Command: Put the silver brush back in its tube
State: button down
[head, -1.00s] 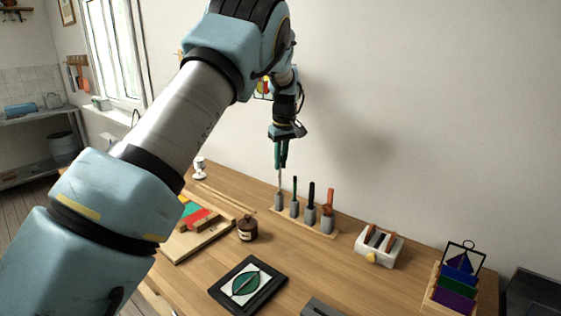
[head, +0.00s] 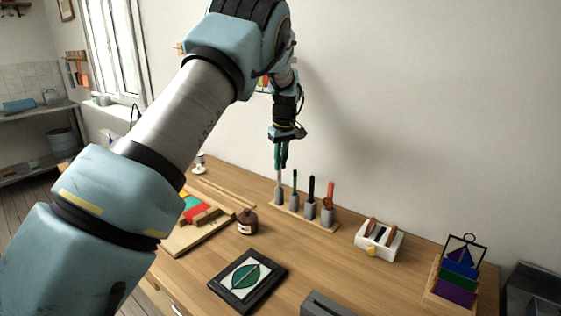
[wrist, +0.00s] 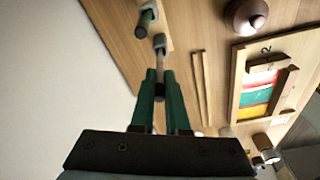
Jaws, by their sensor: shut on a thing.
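The silver brush (head: 278,178) is upright, held from above in my gripper (head: 281,155). Its lower end is at the leftmost grey tube (head: 279,196) of the row and seems to be inside its mouth. In the wrist view the green fingers of my gripper (wrist: 160,92) are closed around the brush, and its shaft (wrist: 159,60) runs to the tube's opening (wrist: 159,41). How deep it sits cannot be told.
The tubes stand on a wooden strip (head: 300,218) near the wall. Around it are a brown jar (head: 247,221), a framed leaf panel (head: 247,281), a white holder (head: 379,242) and a glass rack (head: 455,275). Bare tabletop lies in front of the strip.

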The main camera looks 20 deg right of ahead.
jog(key=shift+f+b, duration=0.45)
jog(key=shift+f, duration=1)
dwell(1.1)
jog(key=shift+c, duration=1.8)
grip_release()
jog(key=shift+r, duration=0.1)
notch_tip(320, 180, up, 7)
jog(key=p, duration=0.4)
jog(key=shift+p, duration=0.4)
